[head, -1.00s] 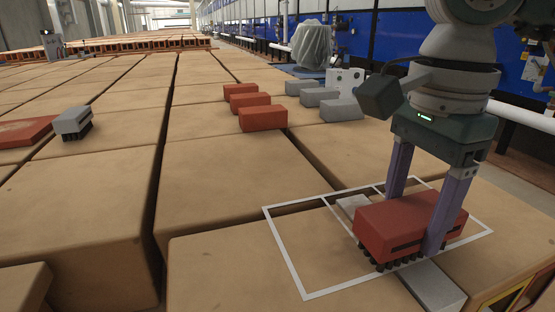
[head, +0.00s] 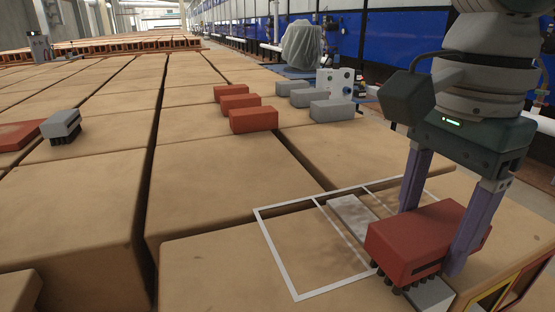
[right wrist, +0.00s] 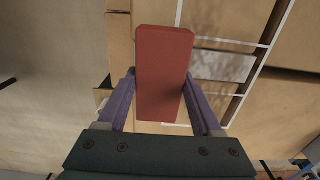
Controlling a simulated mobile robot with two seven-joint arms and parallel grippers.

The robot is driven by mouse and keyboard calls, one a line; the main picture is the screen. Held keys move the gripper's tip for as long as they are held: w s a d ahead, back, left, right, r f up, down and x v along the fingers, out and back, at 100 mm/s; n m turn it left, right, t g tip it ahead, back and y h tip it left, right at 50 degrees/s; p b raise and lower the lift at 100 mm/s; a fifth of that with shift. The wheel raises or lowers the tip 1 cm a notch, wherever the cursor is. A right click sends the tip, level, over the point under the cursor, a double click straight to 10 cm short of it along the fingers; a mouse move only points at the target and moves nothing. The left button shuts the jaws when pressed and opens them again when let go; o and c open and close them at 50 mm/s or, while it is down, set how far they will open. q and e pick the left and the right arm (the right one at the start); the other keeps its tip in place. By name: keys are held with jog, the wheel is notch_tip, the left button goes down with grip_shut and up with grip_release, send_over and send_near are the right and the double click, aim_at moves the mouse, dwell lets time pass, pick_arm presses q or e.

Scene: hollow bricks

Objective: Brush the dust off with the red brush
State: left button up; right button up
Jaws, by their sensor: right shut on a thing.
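The red brush (head: 415,232), a block with dark bristles underneath, is between the two purple fingers of my right gripper (head: 431,240), which is shut on it. In the right wrist view the brush (right wrist: 165,50) also sits between the fingers. Its bristles are low over the right part of a white outlined area (head: 285,272); whether they touch the surface I cannot tell. A pale grey strip (head: 351,211) crosses the outline, with brownish dust on it. The brush hides part of the strip. It also shows, smudged, in the right wrist view (right wrist: 222,66). My left gripper is not in view.
A grey brush (head: 61,125) stands at left beside a red slab (head: 18,135). Red bricks (head: 253,120) and grey bricks (head: 332,111) stand farther back. Dark gaps run between the large tan blocks. The left block tops are mostly clear.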

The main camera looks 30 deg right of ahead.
jog(key=shift+r, duration=0.1)
jog(key=shift+d, duration=0.25)
jog(key=d+b, duration=0.1)
jog(key=d, duration=0.1)
jog(key=s+d, duration=0.1)
jog(key=d, duration=0.2)
jog(key=s+d+b, duration=0.1)
jog(key=d, duration=0.2)
jog(key=shift+b, duration=0.3)
jog(key=shift+s+d, duration=0.1)
jog(key=shift+d, duration=0.6)
jog(key=shift+f+b, duration=0.7)
jog(key=shift+b, duration=0.1)
